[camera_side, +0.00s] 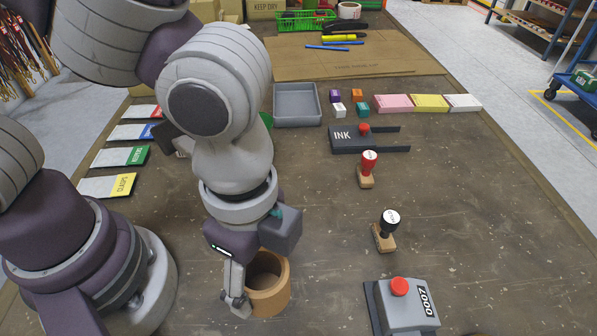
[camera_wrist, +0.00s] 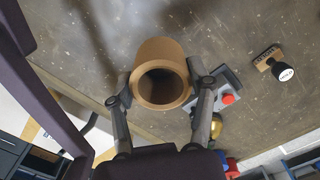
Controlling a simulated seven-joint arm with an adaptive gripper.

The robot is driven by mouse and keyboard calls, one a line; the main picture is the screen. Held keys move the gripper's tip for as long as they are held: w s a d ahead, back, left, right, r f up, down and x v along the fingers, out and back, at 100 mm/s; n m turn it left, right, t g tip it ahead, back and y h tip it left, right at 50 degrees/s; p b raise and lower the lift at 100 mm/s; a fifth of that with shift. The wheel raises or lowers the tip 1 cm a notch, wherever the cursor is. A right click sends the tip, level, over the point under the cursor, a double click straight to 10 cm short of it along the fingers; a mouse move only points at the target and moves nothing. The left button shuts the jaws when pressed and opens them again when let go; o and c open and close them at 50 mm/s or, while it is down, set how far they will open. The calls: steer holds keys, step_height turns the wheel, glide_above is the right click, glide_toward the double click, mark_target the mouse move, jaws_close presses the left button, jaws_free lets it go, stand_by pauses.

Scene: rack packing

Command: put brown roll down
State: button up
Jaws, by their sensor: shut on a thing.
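The brown roll (camera_side: 270,287) is a wide, hollow ring low in the side view, at the front part of the table. My gripper (camera_side: 250,290) is shut on it, with a finger showing at its left side. In the wrist view the brown roll (camera_wrist: 160,55) sits between the two fingers of my gripper (camera_wrist: 160,92), and its open end faces the camera. I cannot tell for sure whether its lower edge touches the table.
A grey device with a red button (camera_side: 402,305) stands right of the roll. A black stamp (camera_side: 386,230) and a red stamp (camera_side: 367,168) stand behind it. An ink pad (camera_side: 345,143) and a grey tray (camera_side: 297,118) lie further back. The tabletop (camera_side: 320,240) between roll and stamps is clear.

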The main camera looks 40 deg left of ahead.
steer(key=shift+s+d+f+m, duration=0.15)
steer(key=shift+s+m, duration=0.25)
steer(key=shift+s, duration=0.25)
step_height(320, 180, down, 10)
steer(key=shift+r, duration=0.2)
steer(key=shift+f, duration=0.2)
steer(key=o, duration=1.2)
steer(key=shift+c, duration=0.2)
